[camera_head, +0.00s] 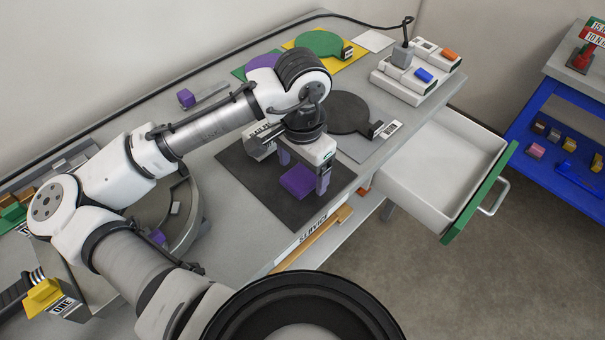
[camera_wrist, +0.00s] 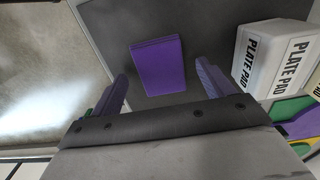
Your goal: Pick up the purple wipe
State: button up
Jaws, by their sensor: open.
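The purple wipe (camera_head: 298,181) is a flat, folded rectangle lying on the dark mat (camera_head: 246,183) on the cart top. In the wrist view the wipe (camera_wrist: 158,66) lies just beyond and between my two purple-lined fingers. My gripper (camera_head: 304,176) is open and empty, with one finger on each side of the wipe in the head view. I cannot tell exactly how high the fingertips are above the mat. My wrist hides part of the mat.
An open drawer (camera_head: 430,180) juts out at the right. A white rack (camera_head: 410,82) stands at the back corner. A blue trolley (camera_head: 565,135) is further right.

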jog(key=shift+f, duration=0.45)
jog(key=shift+c, duration=0.3)
jog(key=c, duration=1)
jog(key=shift+r, duration=0.1)
